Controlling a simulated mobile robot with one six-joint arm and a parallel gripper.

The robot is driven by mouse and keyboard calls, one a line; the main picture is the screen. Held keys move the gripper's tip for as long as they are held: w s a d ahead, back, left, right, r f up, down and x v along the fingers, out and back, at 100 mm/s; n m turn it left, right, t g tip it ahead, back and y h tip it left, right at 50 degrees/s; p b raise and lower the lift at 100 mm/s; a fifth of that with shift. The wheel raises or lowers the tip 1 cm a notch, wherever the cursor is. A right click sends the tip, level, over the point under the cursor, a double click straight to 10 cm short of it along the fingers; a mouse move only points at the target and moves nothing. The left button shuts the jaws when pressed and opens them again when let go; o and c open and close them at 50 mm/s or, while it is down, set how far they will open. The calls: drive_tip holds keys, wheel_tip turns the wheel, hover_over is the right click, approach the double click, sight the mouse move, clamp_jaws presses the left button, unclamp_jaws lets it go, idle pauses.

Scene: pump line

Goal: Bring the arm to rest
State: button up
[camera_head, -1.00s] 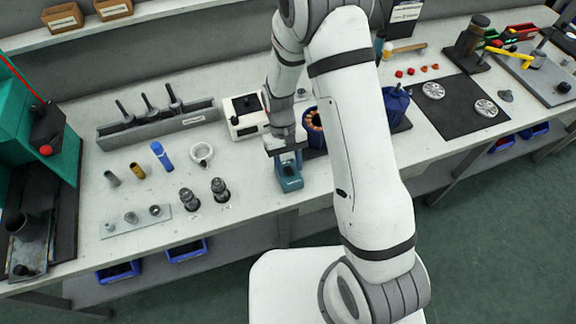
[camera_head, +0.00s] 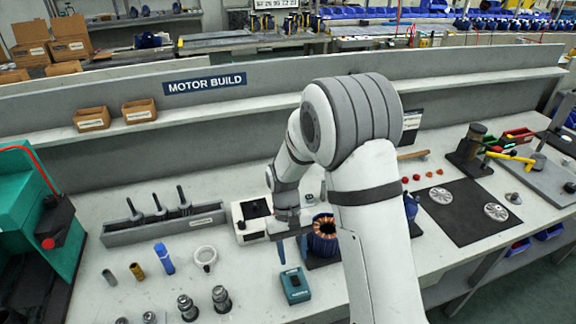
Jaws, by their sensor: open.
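My arm (camera_head: 375,220) rises from the bottom of the head view, bends at a large elbow joint near the middle and reaches down to the left. My gripper (camera_head: 281,250) hangs over the bench, pointing down, just behind a small teal block-shaped device (camera_head: 295,286). It is small in the picture; it is open and nothing shows between its fingers. A copper-wound blue motor part (camera_head: 324,236) stands just right of it, partly hidden by my arm.
A white box (camera_head: 250,217) is left of my gripper. A black mat (camera_head: 466,212) with two metal discs is at right. A shelf (camera_head: 230,105) runs behind.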

drive_tip(key=s+d+r+m+t, duration=0.1)
drive_tip(key=s+d+r+t, duration=0.3)
drive_tip(key=r, duration=0.6)
drive_tip(key=s+d+r+m+t+y, duration=0.1)
drive_tip(key=s+d+r+m+t, duration=0.1)
drive_tip(key=s+d+r, duration=0.6)
drive_tip(key=s+r+t, duration=0.1)
drive_tip(key=s+r, duration=0.2)
drive_tip(key=shift+d+t, duration=0.25)
drive_tip(key=shift+t, duration=0.15)
drive_tip(key=shift+s+r, duration=0.1)
drive_tip(key=shift+r, duration=0.05)
